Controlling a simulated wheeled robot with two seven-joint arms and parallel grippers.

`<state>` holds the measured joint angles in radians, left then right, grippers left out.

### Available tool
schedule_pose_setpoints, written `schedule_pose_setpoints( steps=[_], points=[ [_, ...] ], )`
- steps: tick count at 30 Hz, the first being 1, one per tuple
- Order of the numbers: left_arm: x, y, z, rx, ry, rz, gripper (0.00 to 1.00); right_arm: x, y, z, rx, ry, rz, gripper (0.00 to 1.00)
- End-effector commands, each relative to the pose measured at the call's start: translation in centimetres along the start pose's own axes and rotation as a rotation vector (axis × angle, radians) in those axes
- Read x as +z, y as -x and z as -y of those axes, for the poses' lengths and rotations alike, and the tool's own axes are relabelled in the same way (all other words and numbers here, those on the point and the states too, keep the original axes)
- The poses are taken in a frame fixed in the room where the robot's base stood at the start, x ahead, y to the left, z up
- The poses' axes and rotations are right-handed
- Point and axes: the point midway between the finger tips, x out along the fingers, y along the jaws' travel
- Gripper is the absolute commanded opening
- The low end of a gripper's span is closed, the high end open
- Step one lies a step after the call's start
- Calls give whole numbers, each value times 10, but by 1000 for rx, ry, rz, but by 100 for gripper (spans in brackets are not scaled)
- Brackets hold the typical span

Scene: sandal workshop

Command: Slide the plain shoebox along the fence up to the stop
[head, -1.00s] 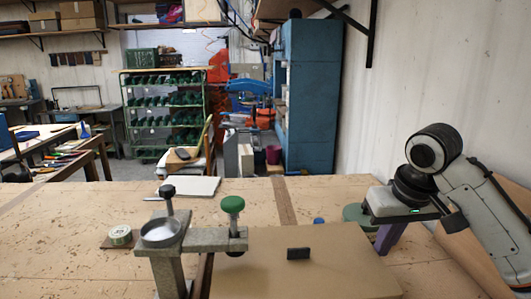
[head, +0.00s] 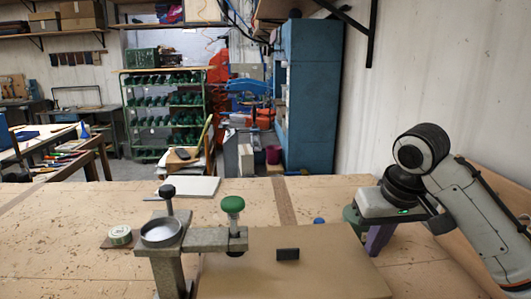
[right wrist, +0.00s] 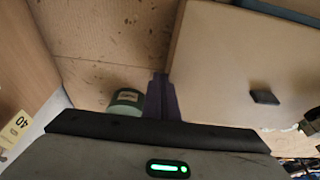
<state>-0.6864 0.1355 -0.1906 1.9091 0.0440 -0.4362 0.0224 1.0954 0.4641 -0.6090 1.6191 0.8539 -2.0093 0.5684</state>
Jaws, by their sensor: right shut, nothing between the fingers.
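The plain shoebox (head: 325,262) is a flat brown box with a small dark tab on top, lying on the workbench. It also shows in the right wrist view (right wrist: 225,65). My right gripper (head: 377,242) is shut and empty, with its purple fingers pointing down at the box's right end. In the right wrist view the fingers (right wrist: 162,98) are against or very close to the box's edge. A blue strip (right wrist: 283,9), perhaps the fence, runs along the box's near side. I cannot clearly make out the stop at the box's left end. My left gripper is not in view.
A grey metal clamp fixture (head: 170,262) with a green knob (head: 232,204) stands at the box's far left corner. A green tin (right wrist: 126,101) stands beside my fingers. A wall borders the right.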

Motion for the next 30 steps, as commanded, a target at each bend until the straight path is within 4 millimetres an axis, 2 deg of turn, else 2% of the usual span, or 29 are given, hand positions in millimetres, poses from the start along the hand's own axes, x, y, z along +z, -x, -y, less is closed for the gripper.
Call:
schedule_pose_setpoints(
  steps=[21, 30],
  points=[
    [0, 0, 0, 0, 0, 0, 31, 0, 0, 15, -1, 0, 0, 0],
    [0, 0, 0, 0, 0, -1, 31, 0, 0, 8, 0, 0, 0, 0]
  ],
)
